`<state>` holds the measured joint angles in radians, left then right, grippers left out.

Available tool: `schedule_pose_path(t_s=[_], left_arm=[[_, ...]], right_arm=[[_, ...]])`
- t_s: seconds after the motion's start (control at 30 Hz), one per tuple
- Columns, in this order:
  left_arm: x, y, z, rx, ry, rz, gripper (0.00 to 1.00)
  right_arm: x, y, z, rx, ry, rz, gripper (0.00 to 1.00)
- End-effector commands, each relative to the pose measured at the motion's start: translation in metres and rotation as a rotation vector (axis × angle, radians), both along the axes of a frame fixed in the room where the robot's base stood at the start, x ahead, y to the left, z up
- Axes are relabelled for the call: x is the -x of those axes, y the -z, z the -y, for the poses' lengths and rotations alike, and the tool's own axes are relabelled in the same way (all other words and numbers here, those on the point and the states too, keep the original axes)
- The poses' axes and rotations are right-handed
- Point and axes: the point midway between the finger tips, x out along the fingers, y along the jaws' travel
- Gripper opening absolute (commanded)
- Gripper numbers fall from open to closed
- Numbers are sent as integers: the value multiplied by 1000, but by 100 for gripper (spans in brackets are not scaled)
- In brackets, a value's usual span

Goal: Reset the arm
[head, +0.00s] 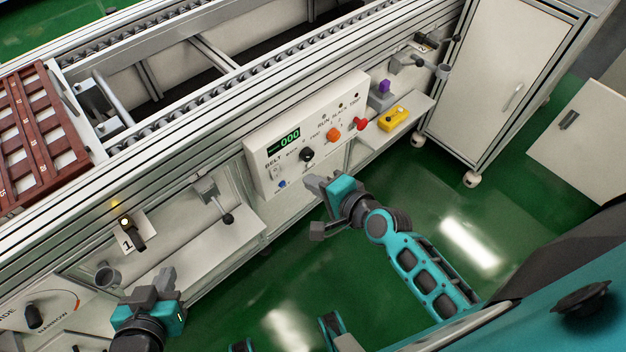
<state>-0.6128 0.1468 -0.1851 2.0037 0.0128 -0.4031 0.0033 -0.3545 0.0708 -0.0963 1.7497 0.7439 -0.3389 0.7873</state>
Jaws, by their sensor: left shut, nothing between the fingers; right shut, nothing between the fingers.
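My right gripper (322,188) is shut and empty. It is in front of the lower edge of the white control panel (262,159), below its black knob (307,155); I cannot tell whether it touches the panel. My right arm reaches to it from the lower right, over the green floor. My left gripper (156,287) is shut and empty at the lower left, in front of the conveyor's lower shelf. Most of my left arm is out of view.
The panel has a green display (290,137) reading 000, an orange knob (333,135) and a red one (361,124). A yellow box (393,118) sits on a ledge. A brown tray (38,125) is at the left. A white cabinet (500,85) stands at right. Green floor is open between.

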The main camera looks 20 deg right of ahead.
Motion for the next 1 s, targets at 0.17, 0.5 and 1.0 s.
schedule_pose_path(t_s=[0.17, 0.5, 1.0], left_arm=[[0, 0, 0, 0, 1, -1, 0], [-1, -12, 1, -1, 3, 0, 0], [5, -33, -15, -28, -18, 6, 0]], right_arm=[[0, 0, 0, 0, 0, 0, 0], [17, -5, 3, 212, -87, 33, 0], [94, -33, 21, 1349, -660, 242, 0]])
